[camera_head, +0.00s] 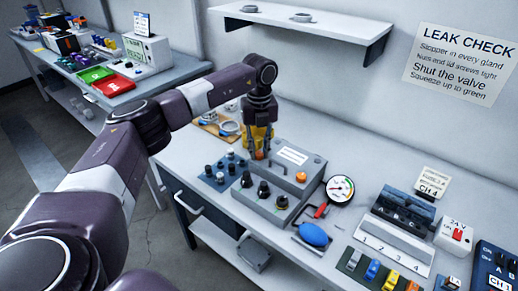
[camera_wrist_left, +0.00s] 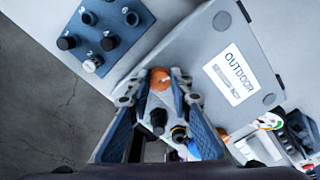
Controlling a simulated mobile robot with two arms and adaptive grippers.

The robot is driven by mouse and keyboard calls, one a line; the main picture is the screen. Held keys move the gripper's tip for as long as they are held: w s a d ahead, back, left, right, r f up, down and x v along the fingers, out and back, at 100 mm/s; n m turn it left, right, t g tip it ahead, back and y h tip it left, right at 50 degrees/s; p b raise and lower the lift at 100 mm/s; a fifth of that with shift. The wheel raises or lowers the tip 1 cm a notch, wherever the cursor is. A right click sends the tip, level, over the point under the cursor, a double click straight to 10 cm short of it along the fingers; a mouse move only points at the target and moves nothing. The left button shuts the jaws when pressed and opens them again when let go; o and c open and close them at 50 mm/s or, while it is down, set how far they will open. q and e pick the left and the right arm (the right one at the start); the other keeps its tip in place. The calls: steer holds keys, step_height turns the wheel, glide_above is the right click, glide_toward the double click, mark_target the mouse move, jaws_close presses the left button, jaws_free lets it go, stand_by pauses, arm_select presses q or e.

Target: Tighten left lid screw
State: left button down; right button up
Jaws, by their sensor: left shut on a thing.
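The grey box (camera_head: 277,179) stands on the bench with a white label on its lid; the lid (camera_wrist_left: 210,60) reads "OUTDOOR" in the wrist view. The left lid screw, an orange knob (camera_head: 259,154), sits at the lid's left end. My left gripper (camera_head: 258,146) points down and is shut on this knob; in the wrist view the orange knob (camera_wrist_left: 160,80) shows between the fingertips (camera_wrist_left: 158,84). The right lid screw (camera_head: 301,177) is a second orange knob, free, at the lid's right end. My right gripper is not in view.
Black glands (camera_head: 264,189) stick out of the box's front. A blue plate (camera_head: 222,172) with several stoppers lies left of it. A pressure gauge (camera_head: 340,190), a red valve handle (camera_head: 321,210) and a blue bulb (camera_head: 314,234) are at its right. A shelf (camera_head: 300,22) hangs above.

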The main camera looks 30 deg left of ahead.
arm_select(q)
steer(key=m, duration=0.4)
steer(key=shift+m+p, duration=0.3)
steer(key=shift+p, duration=0.05)
steer(key=m, duration=0.3)
steer(key=shift+m, duration=0.4)
steer(key=m, duration=1.2)
steer(key=shift+m, duration=0.3)
steer(key=m, duration=0.3)
steer(key=shift+m, duration=0.3)
steer(key=m, duration=0.4)
steer(key=shift+r+m+b, duration=0.1)
steer(key=shift+m+b, duration=0.25)
steer(key=shift+m, duration=1.45)
